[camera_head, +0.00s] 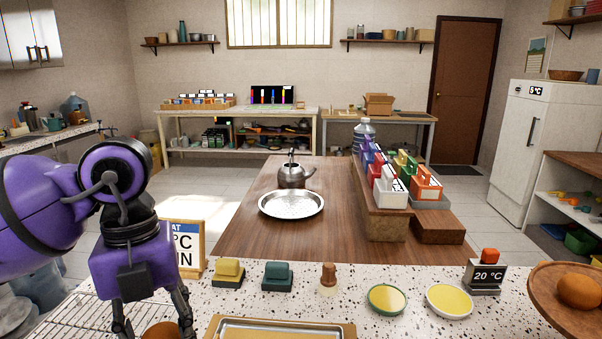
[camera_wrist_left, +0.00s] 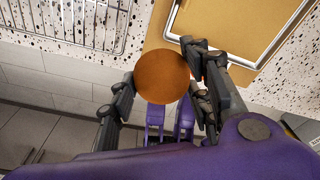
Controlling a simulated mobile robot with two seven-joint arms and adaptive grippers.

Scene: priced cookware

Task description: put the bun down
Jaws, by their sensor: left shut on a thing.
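A round brown bun (camera_head: 162,332) shows at the bottom edge of the head view, between the fingers of my left gripper (camera_head: 158,322). In the left wrist view the bun (camera_wrist_left: 162,78) sits between the dark fingers of my left gripper (camera_wrist_left: 158,82), which is shut on it. The wrist view shows the bun over the counter's front edge area, beside a tan board. What lies directly under it is hidden. Another similar bun (camera_head: 579,291) lies on a round wooden board (camera_head: 548,306) at the right. My right gripper is not in view.
A wire rack (camera_head: 62,322) lies left of my gripper; a metal tray (camera_head: 270,328) on a tan board (camera_wrist_left: 210,22) lies right.

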